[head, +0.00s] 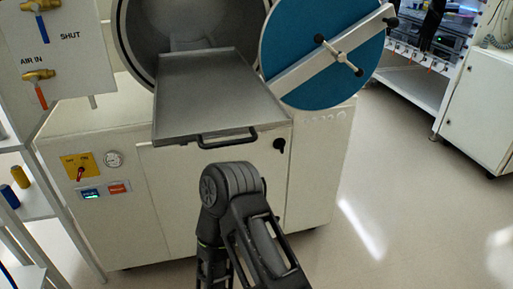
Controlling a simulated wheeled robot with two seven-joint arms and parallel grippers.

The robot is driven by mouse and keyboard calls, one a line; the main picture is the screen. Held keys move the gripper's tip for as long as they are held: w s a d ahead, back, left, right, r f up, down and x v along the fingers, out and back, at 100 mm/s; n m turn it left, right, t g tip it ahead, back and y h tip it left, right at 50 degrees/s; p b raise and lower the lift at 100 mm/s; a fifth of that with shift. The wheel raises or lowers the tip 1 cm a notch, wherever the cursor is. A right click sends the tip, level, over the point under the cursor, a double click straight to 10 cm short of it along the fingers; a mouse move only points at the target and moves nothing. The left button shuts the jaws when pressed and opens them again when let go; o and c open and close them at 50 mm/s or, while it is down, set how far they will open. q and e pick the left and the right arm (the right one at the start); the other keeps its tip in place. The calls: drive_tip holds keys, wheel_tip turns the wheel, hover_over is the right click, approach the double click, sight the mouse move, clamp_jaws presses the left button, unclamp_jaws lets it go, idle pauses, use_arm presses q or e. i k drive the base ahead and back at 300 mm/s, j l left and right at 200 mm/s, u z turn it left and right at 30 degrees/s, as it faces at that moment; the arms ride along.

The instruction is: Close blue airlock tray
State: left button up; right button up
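The airlock tray (215,90) is a flat grey metal sheet with a raised rim. It sticks out of the round chamber opening (140,45) towards me. A black bar handle (228,138) is on its front edge. The round blue door (325,40) stands swung open to the right of the tray, with a pale crossbar and a dark-knobbed handle. A dark joint and links of one of my arms rise from the bottom centre, just below the tray handle in the picture. I see no gripper fingers, so neither gripper is in view.
The white cabinet (315,165) under the chamber carries a yellow switch plate (78,167) and a gauge (114,159). A valve panel (65,50) and a shelf with small cylinders (20,176) are at left. A rack (425,60) stands back right. The right floor is clear.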

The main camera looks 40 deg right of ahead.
sight(200, 95)
drive_tip(key=i+z, duration=0.15)
drive_tip(key=z, duration=0.2)
drive_tip(key=i+z, duration=0.1)
drive_tip(key=z, duration=0.3)
drive_tip(key=i+j+z, duration=0.1)
drive_tip(key=z, duration=0.25)
